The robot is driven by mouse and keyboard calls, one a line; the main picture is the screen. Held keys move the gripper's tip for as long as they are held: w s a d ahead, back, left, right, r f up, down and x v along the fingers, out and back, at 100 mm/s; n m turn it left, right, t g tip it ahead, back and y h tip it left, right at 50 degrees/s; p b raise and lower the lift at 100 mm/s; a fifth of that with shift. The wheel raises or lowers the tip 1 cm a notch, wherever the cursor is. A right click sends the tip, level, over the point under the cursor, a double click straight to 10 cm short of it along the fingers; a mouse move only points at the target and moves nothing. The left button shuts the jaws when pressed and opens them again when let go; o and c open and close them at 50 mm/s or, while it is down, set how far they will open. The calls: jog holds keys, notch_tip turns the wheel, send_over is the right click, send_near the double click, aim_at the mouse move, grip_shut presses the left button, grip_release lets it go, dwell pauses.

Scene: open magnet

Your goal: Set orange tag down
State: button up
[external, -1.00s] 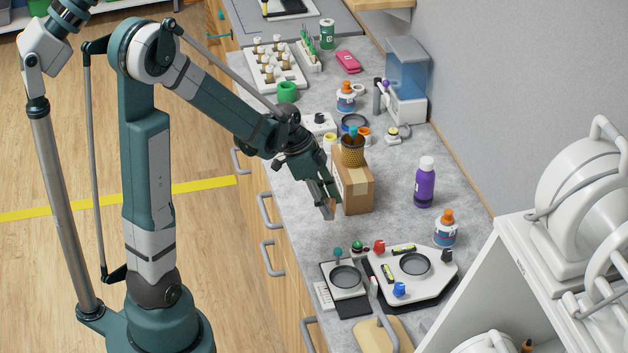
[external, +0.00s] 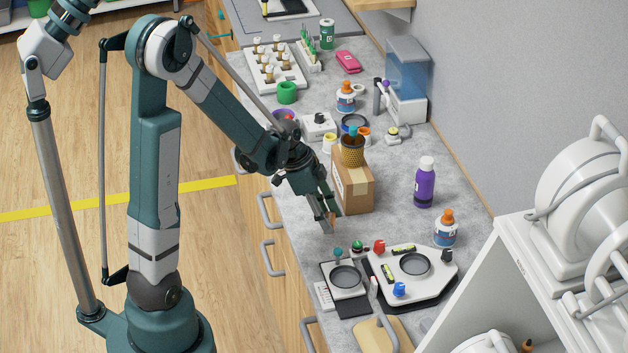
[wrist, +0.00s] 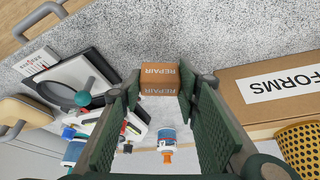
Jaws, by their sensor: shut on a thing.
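The orange tag (wrist: 159,72) is a small block lettered REPAIR, seen in the wrist view between my fingertips. My gripper (wrist: 159,92) is shut on it, one green ribbed finger at each side. In the external view my gripper (external: 326,222) points down over the grey counter (external: 290,215), just left of the cardboard box. The tag is hard to make out there behind the fingers. Whether its underside touches the counter I cannot tell.
The cardboard box (external: 356,192) marked FORMS stands close on the right, with a yellow mesh cup (external: 352,151) on top. A dark pad with a round dish (external: 345,277) and a white tray (external: 440,284) lie in front. A purple bottle (external: 425,183) stands farther right.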

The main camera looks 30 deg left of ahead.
jog(key=shift+f, duration=1.85)
jog(key=shift+f+b, duration=0.15)
jog(key=shift+b, duration=0.25)
jog(key=o, duration=0.9)
jog(key=p+v, duration=0.2)
jog(key=v, duration=1)
jog(key=shift+s+a, duration=0.1)
